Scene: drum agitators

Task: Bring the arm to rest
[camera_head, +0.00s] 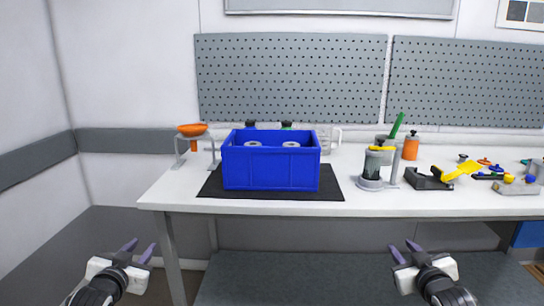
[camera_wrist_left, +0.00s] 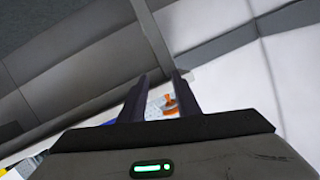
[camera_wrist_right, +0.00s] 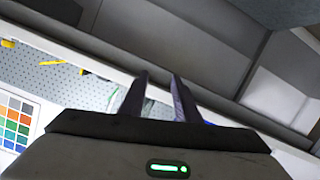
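My left gripper (camera_head: 138,250) is low in front of the table at the left in the head view, open, with nothing between its fingers. It also shows in the left wrist view (camera_wrist_left: 160,90), where its two dark fingers stand apart. My right gripper (camera_head: 405,253) is low in front of the table at the right of centre, also open and empty. It also shows in the right wrist view (camera_wrist_right: 162,90), with a gap between its fingers. Neither gripper touches the table or anything on it.
A white table (camera_head: 430,205) bears a blue crate (camera_head: 270,170) on a black mat (camera_head: 332,190), with drum-like items inside. An orange funnel on a stand (camera_head: 193,130) is left. A grey device (camera_head: 372,170), orange bottle (camera_head: 411,147) and several tools stand right. Perforated panels (camera_head: 290,75) hang behind.

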